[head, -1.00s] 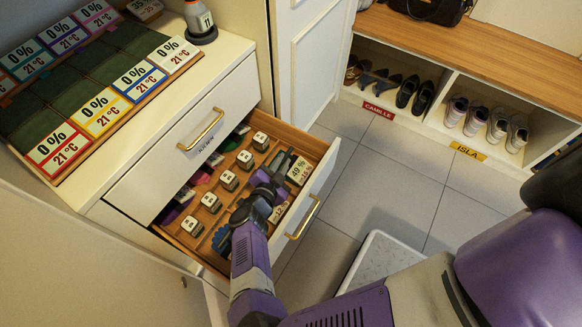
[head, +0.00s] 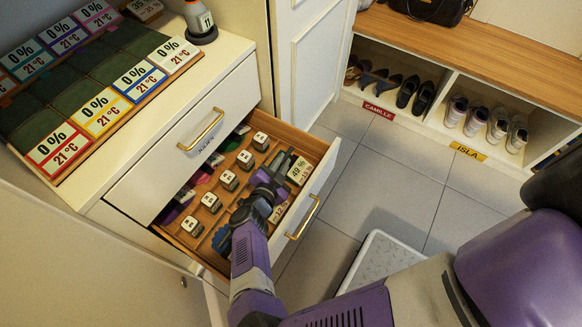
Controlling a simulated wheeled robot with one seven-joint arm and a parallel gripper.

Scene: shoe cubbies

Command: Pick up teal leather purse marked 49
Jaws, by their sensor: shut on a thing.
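My gripper (head: 279,169) reaches into the far right end of the open drawer and is shut on a small dark thing there, which I take for the teal leather purse; the fingers hide most of it and its colour is hard to make out. A pale tag reading 49 % (head: 299,169) lies right beside the fingertips, with a smaller temperature figure near it. My wrist and forearm cover much of the drawer's front row.
The open drawer (head: 323,180) holds several pale numbered blocks with coloured items behind them, and a blue item (head: 221,238) partly under my wrist. A cabinet top (head: 228,50) with labelled green panels stands left. Shoe cubbies and open floor (head: 400,175) lie right.

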